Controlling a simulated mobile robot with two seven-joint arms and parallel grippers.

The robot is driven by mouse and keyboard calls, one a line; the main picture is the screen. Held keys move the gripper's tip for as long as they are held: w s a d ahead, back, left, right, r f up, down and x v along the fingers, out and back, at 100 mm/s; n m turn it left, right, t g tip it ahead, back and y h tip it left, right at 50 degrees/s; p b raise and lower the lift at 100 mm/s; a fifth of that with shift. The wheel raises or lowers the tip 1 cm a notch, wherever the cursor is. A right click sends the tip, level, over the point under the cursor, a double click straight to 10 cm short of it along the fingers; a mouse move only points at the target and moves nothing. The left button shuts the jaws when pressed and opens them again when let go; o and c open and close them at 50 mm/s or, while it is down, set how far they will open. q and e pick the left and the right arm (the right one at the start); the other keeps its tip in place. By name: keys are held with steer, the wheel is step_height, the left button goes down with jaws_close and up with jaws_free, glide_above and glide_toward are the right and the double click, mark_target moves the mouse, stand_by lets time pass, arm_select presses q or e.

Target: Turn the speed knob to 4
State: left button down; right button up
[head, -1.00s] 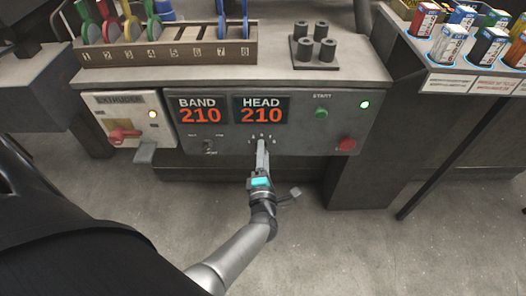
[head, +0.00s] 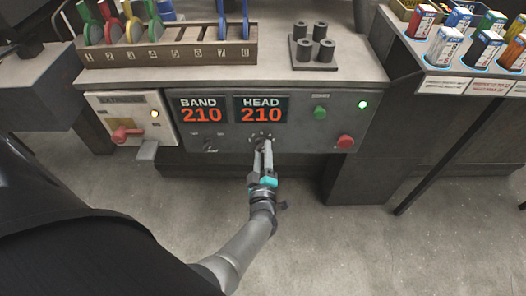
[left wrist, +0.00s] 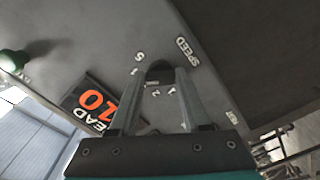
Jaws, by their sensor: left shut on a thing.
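The speed knob is a dark round knob on the grey control panel (head: 310,110), below the HEAD 210 display (head: 262,109). My left gripper (head: 262,143) reaches up to it from below, its two fingers showing side by side. In the left wrist view the fingers are shut on the speed knob (left wrist: 160,70), one on each side. The word SPEED (left wrist: 187,51) and some dial numbers show around the knob. The fingers hide part of the dial, and I cannot tell which number the knob points to. My right gripper is not in view.
The BAND display (head: 201,109) and an extruder switch box (head: 127,115) are to the left. A numbered rack (head: 165,52) stands on the bench above. The floor in front is clear.

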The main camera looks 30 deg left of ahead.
arm_select(q)
steer(key=shift+m, duration=0.5)
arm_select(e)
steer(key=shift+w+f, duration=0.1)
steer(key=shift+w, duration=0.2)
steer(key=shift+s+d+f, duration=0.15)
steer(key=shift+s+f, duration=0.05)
arm_select(q)
steer(key=shift+c, duration=2.2)
jaws_free()
steer(key=shift+o, duration=0.4)
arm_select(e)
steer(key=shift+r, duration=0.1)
